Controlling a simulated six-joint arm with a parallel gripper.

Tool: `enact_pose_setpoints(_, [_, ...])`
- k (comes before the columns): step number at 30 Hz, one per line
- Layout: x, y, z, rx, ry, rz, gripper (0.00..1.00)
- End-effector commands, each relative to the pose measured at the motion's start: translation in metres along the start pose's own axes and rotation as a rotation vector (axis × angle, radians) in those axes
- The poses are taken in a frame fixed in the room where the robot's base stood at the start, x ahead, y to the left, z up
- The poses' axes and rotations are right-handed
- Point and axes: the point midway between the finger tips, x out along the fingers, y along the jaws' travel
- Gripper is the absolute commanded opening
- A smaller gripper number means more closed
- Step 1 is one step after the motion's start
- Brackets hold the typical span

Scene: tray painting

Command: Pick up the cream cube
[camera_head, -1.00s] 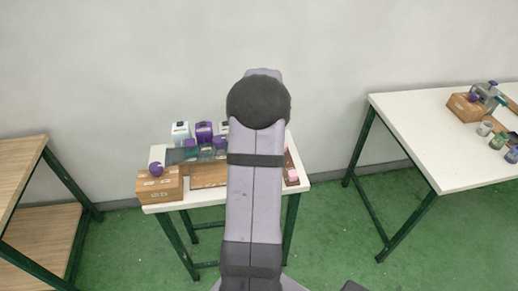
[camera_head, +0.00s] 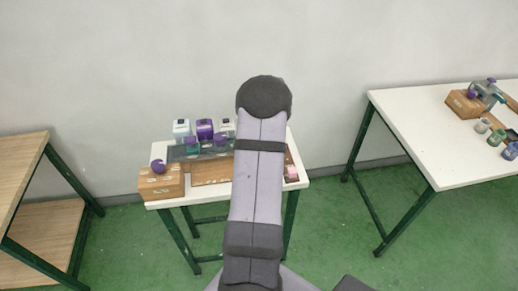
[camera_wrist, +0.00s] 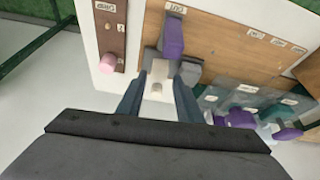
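A pale, cream-white block (camera_wrist: 160,72) shows between the fingertips in the wrist view, in front of a grey holder with a purple part (camera_wrist: 173,38). I take it for the cream cube. My gripper (camera_wrist: 161,78) has its two blue-grey fingers spread on either side of it. I cannot tell whether they touch it. In the head view my arm hides the gripper and the cube.
A brown strip with a pink piece (camera_wrist: 107,64) lies to the left. Trays and purple-topped items (camera_wrist: 240,118) stand to the right. In the head view, a cardboard box (camera_head: 161,184) and bottles (camera_head: 204,130) share the white table. Another white table (camera_head: 450,150) stands right.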

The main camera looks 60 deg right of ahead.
Motion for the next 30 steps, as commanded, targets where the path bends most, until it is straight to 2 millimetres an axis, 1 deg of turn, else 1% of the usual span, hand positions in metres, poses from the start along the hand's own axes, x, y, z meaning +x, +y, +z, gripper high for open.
enact_pose_setpoints(6, [0.021,0.001,0.001,0.0,-0.003,-0.001,0.33])
enact_pose_setpoints(10, [0.032,0.001,0.001,0.0,-0.002,-0.001,0.33])
enact_pose_setpoints(15, [0.038,0.001,0.001,0.0,0.0,0.0,0.33])
enact_pose_setpoints(21, [0.039,0.001,0.001,0.0,0.001,0.0,0.33])
enact_pose_setpoints(22, [0.039,0.001,0.001,0.0,0.001,0.0,0.28])
enact_pose_setpoints(25, [0.039,0.001,0.001,0.0,0.0,0.0,0.04])
enact_pose_setpoints(26, [0.039,0.001,0.001,0.0,0.0,0.0,0.02])
enact_pose_setpoints(30, [0.038,0.001,0.001,0.0,0.0,0.0,0.02])
